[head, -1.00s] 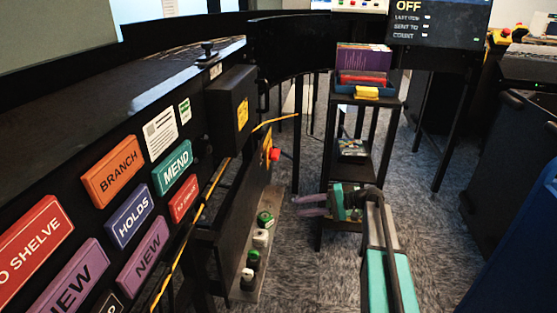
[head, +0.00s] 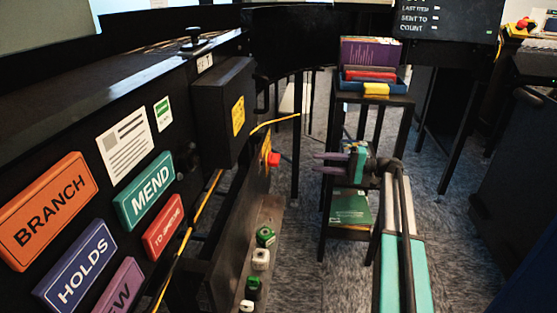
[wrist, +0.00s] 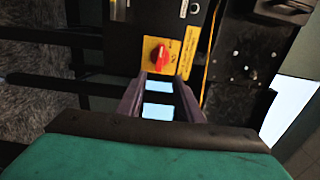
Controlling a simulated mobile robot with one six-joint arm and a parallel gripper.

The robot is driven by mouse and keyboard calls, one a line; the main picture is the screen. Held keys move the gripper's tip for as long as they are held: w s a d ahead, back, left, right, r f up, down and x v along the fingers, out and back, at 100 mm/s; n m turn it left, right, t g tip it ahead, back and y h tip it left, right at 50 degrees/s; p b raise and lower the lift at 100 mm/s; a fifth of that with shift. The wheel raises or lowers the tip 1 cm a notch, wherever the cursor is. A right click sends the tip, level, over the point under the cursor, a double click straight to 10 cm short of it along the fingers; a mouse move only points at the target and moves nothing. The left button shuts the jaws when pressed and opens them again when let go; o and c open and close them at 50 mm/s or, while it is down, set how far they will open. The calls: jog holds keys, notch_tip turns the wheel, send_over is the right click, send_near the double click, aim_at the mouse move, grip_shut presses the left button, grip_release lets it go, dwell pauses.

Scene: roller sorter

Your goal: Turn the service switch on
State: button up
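The service switch is a red rotary knob (wrist: 158,57) on a yellow plate (wrist: 176,46). In the wrist view it is just beyond my fingertips, near the upper middle. In the head view the red knob (head: 274,159) sticks out from the side of the black machine, with part of the yellow plate (head: 266,150) visible. My gripper (head: 317,162) is to the right of the knob, with its purple fingers pointing left toward it and a gap between. In the wrist view my gripper (wrist: 159,88) has its fingers apart, with no object held. The knob's exact setting is unclear.
A black box (head: 223,112) sits on the machine above the knob, with a yellow cable (head: 275,122) beside it. A black cart (head: 402,100) with a blue tray stands behind my gripper. The status screen (head: 440,20) is partly cut off.

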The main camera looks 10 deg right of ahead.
aim_at(274, 160)
jog(key=shift+w+a, duration=0.1)
jog(key=shift+a, duration=0.15)
jog(key=b+x, duration=0.3)
jog(key=x, duration=1)
jog(key=shift+a, duration=0.3)
grip_shut()
